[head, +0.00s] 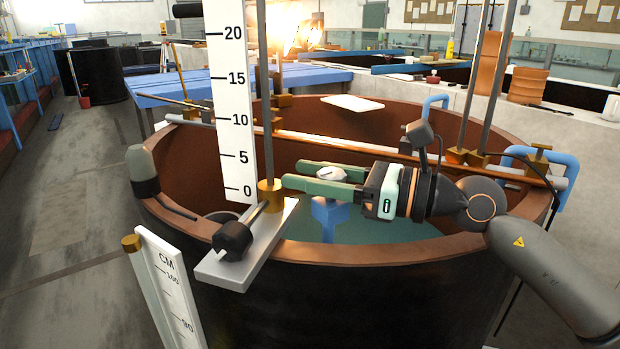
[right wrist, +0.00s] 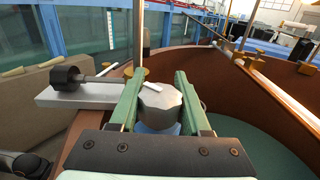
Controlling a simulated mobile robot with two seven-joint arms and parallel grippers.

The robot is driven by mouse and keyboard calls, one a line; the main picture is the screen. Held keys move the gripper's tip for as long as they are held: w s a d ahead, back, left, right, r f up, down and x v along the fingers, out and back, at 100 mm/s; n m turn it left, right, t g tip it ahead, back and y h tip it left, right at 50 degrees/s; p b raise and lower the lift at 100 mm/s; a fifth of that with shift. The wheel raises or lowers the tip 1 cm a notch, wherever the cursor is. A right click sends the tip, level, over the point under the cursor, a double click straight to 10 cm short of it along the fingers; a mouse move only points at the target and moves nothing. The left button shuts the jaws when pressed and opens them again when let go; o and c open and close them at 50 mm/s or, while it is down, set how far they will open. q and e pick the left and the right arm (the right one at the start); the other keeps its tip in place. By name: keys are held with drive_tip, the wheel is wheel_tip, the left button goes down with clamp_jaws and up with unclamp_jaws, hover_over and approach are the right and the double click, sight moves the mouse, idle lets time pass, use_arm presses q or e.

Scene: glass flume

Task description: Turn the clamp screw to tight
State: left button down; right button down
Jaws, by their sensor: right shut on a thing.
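The clamp screw (right wrist: 160,100) has a grey, many-sided head with a white pointer mark on its top. In the head view its pale top (head: 332,174) shows between the green fingers, above a blue post (head: 328,212) inside the round tank. My right gripper (head: 294,174) reaches in from the right over the tank and is shut on the screw head. In the right wrist view one finger lies on each side of the head, and the fingertips (right wrist: 157,75) extend beyond it. The pointer slants toward the upper left there. My left gripper is not in view.
The brown tank rim (head: 430,255) circles the work. Left of the fingers stand a white scale (head: 233,100), a brass-footed rod (head: 270,190) and a white plate (head: 222,270) with a black knob (head: 232,240). A copper rail (head: 350,145) crosses behind.

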drive_tip(key=shift+c, duration=1.9)
unclamp_jaws()
drive_tip(key=shift+d, duration=0.1)
drive_tip(key=b+v, duration=0.2)
drive_tip(key=v, duration=1)
drive_tip(key=shift+s, duration=0.15)
drive_tip(key=shift+d, duration=0.1)
